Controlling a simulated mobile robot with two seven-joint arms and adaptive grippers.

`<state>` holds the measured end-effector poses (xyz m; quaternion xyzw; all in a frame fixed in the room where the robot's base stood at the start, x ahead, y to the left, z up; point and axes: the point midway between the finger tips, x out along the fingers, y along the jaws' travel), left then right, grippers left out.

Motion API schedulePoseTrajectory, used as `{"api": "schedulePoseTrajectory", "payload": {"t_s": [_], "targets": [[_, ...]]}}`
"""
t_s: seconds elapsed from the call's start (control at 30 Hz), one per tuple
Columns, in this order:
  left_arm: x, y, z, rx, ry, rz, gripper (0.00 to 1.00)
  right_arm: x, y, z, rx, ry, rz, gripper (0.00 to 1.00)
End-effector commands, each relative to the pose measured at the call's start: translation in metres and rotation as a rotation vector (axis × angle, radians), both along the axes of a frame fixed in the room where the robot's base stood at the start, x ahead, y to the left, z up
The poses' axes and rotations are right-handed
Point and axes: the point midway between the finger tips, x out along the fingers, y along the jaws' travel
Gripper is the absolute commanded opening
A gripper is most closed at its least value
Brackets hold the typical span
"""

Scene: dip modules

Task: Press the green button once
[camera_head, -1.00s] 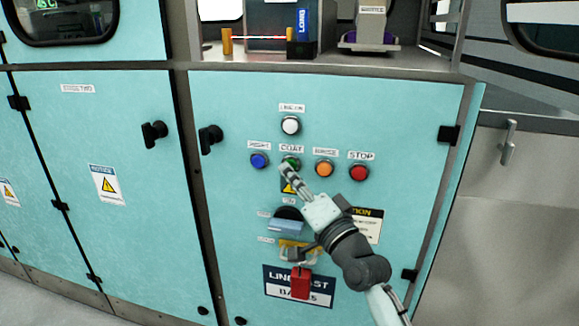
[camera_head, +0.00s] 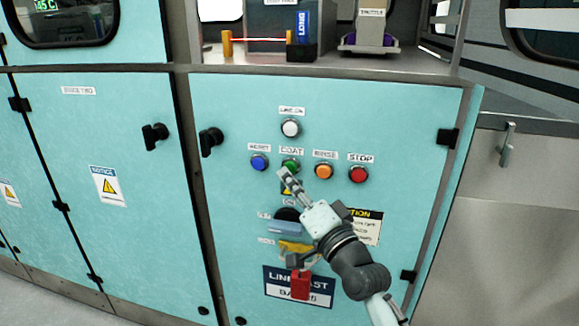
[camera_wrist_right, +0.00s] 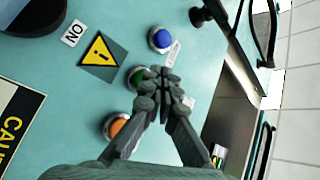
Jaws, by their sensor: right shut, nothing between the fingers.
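The green button (camera_head: 290,165) under the COAT label sits on the teal panel, in a row between the blue and orange buttons. My right gripper (camera_head: 284,174) is shut and empty, with its fingertips just below and in front of the green button. In the right wrist view the green button (camera_wrist_right: 137,77) is partly hidden behind the shut fingertips (camera_wrist_right: 160,78). I cannot tell from these views whether the fingertips touch it. My left gripper is not in view.
A blue button (camera_head: 259,162), an orange button (camera_head: 324,172), a red STOP button (camera_head: 359,174) and a white button (camera_head: 291,128) are close by. A dark switch (camera_head: 288,214) and a red padlock (camera_head: 300,285) sit lower on the panel. A black handle (camera_head: 211,140) is at left.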

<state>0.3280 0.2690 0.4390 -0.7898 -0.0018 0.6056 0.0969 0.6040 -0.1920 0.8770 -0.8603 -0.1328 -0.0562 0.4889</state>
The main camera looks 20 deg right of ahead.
Motion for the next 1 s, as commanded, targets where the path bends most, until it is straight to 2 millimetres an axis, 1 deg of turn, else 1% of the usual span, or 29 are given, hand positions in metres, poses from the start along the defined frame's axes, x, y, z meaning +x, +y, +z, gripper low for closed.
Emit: {"api": "schedulePoseTrajectory", "payload": {"t_s": [0.37, 0.8, 1.0], "targets": [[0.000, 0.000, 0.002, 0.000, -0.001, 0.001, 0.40, -0.004, 0.003, 0.001, 0.001, 0.001, 0.001, 0.00], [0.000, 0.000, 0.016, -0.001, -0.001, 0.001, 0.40, -0.038, 0.026, 0.000, 0.001, 0.002, 0.001, 0.00], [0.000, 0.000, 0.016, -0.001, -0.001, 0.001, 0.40, -0.043, 0.029, 0.000, 0.000, 0.000, 0.000, 0.00]]}}
